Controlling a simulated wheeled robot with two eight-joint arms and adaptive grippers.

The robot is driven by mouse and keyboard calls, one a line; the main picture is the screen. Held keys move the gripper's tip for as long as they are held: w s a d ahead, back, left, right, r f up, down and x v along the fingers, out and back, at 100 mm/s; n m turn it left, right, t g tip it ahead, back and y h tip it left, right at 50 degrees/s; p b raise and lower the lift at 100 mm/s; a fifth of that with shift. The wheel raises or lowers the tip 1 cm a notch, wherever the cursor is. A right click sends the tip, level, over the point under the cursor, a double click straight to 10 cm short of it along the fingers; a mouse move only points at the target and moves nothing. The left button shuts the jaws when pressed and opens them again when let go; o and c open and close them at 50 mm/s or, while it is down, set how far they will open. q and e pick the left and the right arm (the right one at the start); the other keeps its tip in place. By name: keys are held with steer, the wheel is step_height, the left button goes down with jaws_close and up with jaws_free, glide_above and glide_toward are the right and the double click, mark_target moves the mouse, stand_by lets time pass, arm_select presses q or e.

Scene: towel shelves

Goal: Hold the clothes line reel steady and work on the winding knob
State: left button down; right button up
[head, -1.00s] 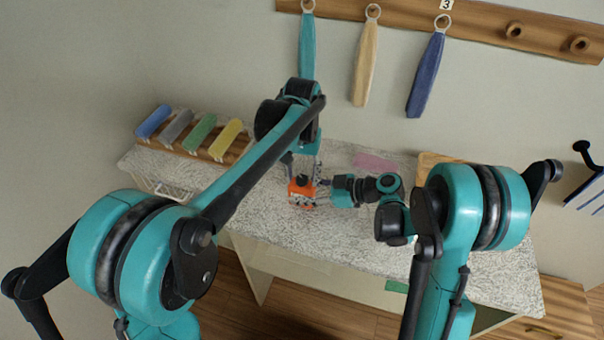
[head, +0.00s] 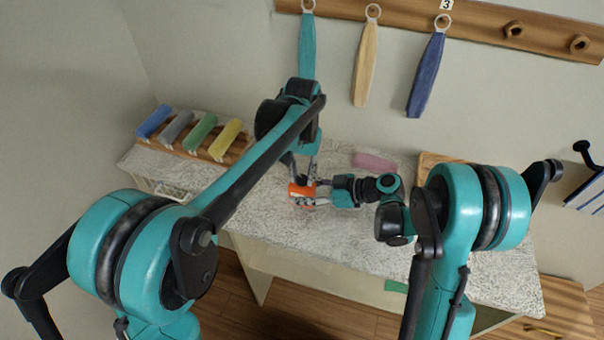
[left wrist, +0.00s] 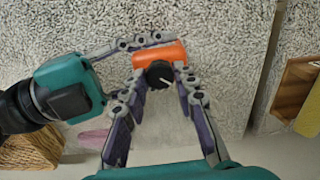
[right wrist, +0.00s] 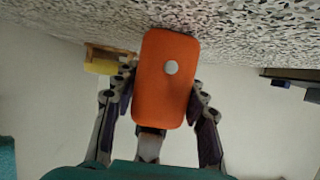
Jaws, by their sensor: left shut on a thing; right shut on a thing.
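The clothes line reel is an orange block (head: 300,189) above the speckled counter in the head view. Its black round knob with a white mark shows in the left wrist view (left wrist: 159,74). My left gripper (left wrist: 160,76) comes from above and is shut on the knob, one finger on each side. My right gripper (right wrist: 164,85) is shut on the orange reel body (right wrist: 165,78), its fingers at the two sides. A white round spot shows on the reel's face in the right wrist view. In the head view the left gripper partly hides the knob.
A wooden rack with rolled blue, grey, green and yellow towels (head: 230,137) stands at the counter's left. A pink folded cloth (head: 375,162) lies behind my right gripper. Teal, cream and blue towels (head: 426,75) hang from the wall rail. The counter's front (head: 330,235) is clear.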

arm_select(q)
steer(key=shift+m, duration=0.3)
steer(key=m, duration=0.6)
steer(key=shift+m, duration=0.3)
steer(key=m, duration=1.3)
steer(key=shift+s+m, duration=0.1)
steer(key=shift+m, duration=0.2)
steer(key=m, duration=0.6)
steer(key=shift+m, duration=0.3)
steer(key=c, duration=1.2)
jaws_free()
